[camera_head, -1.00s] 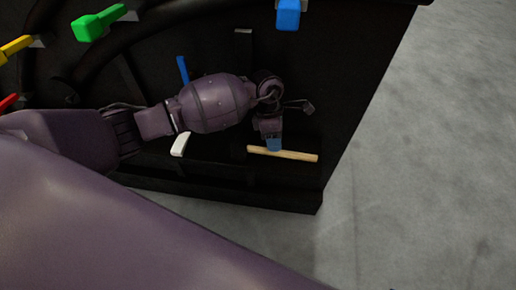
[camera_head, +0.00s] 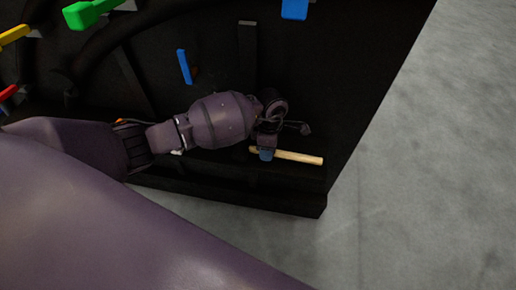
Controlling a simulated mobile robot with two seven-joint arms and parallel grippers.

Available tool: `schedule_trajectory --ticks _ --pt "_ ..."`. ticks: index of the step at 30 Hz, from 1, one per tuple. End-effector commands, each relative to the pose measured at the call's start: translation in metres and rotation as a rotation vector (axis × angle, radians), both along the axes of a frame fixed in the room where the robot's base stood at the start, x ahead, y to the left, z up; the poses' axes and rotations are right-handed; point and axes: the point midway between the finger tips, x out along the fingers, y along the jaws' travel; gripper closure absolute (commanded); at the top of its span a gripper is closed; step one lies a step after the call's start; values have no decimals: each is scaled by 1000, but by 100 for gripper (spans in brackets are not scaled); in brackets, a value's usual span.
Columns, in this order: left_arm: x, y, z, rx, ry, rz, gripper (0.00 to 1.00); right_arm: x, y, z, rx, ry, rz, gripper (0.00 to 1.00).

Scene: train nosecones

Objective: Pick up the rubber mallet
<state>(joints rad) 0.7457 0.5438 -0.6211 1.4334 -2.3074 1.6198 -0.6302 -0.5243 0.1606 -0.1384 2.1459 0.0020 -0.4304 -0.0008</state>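The rubber mallet's pale wooden handle (camera_head: 302,158) lies nearly level on a dark ledge, right of centre in the head view. Its dark head, at the left end, cannot be told from the black surface. My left gripper (camera_head: 266,154) reaches down from the purple arm, its blue fingertips overlapping the handle near its left end. The fingers are small and seen from above, so I cannot tell whether they are open around the handle or shut on it. My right gripper is not in view.
The black nosecone structure holds a blue-handled piece (camera_head: 184,66), a green piece (camera_head: 88,13), a yellow piece (camera_head: 14,34), a red piece (camera_head: 7,92) and a blue block (camera_head: 294,9). A raised dark edge (camera_head: 250,199) runs in front. Bare grey floor (camera_head: 430,170) lies right.

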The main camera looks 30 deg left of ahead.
Motion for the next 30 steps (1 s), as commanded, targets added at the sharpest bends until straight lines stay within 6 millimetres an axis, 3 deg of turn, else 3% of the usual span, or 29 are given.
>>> schedule_trajectory --ticks 6,12,23,30 --pt "1 0 1 0 -3 0 68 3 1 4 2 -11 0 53" --pt "1 0 1 0 -3 0 99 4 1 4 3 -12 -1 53" --pt "2 0 5 0 -5 0 100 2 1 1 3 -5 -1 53" --pt "4 0 42 1 -14 -1 100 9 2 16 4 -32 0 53"
